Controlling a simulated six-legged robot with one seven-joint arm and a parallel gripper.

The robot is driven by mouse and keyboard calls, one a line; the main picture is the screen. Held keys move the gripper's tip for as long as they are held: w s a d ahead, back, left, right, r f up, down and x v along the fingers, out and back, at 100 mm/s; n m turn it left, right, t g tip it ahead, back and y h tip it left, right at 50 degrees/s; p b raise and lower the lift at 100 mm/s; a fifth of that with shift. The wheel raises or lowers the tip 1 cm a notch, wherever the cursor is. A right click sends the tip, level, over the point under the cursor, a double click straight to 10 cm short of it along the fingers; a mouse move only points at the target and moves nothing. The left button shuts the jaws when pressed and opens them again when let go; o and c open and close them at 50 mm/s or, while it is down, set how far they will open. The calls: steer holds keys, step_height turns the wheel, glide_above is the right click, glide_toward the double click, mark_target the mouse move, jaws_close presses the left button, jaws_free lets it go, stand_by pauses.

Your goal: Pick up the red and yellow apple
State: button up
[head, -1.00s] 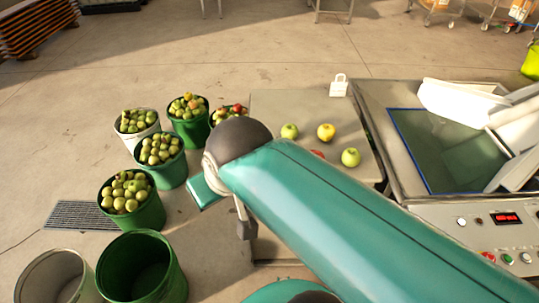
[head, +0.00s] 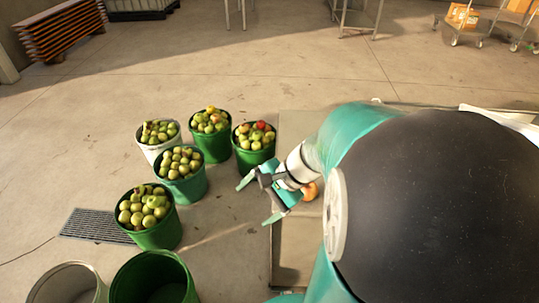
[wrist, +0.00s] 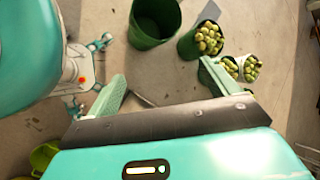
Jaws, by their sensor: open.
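A reddish-yellow apple (head: 310,191) shows in the head view on the grey table (head: 291,262), just right of my gripper and partly hidden by my arm. I cannot tell if it is touched. My gripper (head: 257,200) is open, with its fingers spread, empty, past the table's left edge and pointing left, away from the apple. In the wrist view the open fingers (wrist: 165,88) frame bare floor and buckets, with no apple between them.
Green buckets (head: 255,160) and a white bucket (head: 143,150) full of apples stand left of the table. An empty green bucket (head: 125,290) and an empty pale one (head: 40,292) are at the lower left. A floor grate (head: 95,228) lies nearby.

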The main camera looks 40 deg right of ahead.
steer(key=d+f+m+t, duration=0.5)
steer(key=d+f+m, duration=0.1)
steer(key=d+m, duration=0.45)
steer(key=m+t+h, duration=0.4)
steer(key=m+h, duration=0.1)
steer(key=m, duration=0.5)
glide_toward(315, 192)
steer(key=w, duration=0.1)
steer(key=shift+h, duration=0.3)
steer(key=x, duration=0.8)
steer(key=shift+w+a+f, duration=0.1)
steer(key=shift+a+f, duration=0.05)
steer(key=shift+a, duration=0.1)
steer(key=x, duration=0.5)
steer(key=shift+w+f, duration=0.25)
steer(key=shift+f, duration=0.1)
steer(key=c, duration=1.2)
steer(key=shift+o, duration=0.2)
steer(key=shift+r, duration=0.1)
